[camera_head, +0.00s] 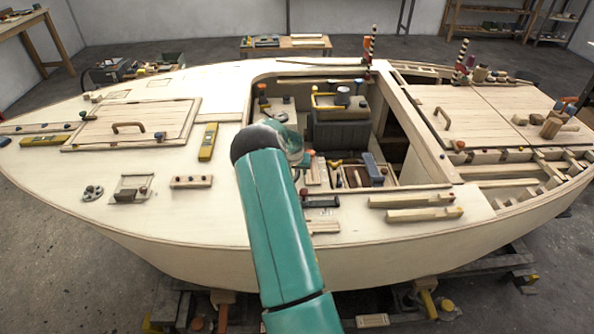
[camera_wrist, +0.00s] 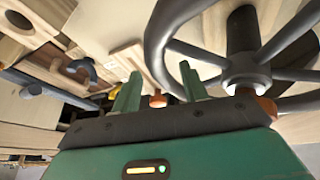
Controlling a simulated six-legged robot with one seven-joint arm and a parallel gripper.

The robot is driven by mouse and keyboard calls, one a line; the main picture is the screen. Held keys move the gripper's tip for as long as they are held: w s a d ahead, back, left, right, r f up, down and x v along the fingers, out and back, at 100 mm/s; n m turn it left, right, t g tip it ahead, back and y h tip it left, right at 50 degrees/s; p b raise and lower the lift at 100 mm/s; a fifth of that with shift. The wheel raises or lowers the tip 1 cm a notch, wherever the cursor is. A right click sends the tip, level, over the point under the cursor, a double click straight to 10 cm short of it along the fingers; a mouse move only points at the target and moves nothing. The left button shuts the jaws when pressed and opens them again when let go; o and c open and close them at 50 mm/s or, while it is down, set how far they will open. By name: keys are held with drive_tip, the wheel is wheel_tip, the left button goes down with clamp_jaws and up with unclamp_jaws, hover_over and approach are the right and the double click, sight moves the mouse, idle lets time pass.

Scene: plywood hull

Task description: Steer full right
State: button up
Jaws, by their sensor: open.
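A dark grey steering wheel (camera_wrist: 156,44) with spokes and a round hub (camera_wrist: 244,72) fills the upper right of the wrist view. My gripper (camera_wrist: 160,84) is open, its two green fingers apart and pointing up in that view. The lower left of the wheel rim shows in the gap between the fingers and passes close to the right finger. I cannot tell whether the rim lies inside the jaws or beyond them. In the head view my teal arm reaches into the cockpit, and neither my gripper nor the wheel can be made out there.
The plywood hull (camera_head: 130,222) surrounds the open cockpit. A dark box (camera_head: 340,136) and several small tools stand in it. A hatch with a handle (camera_head: 128,127) lies left, a yellow level (camera_head: 208,142) beside it. Wooden bars (camera_head: 424,214) lie on the near deck, right of my arm.

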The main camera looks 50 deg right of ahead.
clamp_jaws()
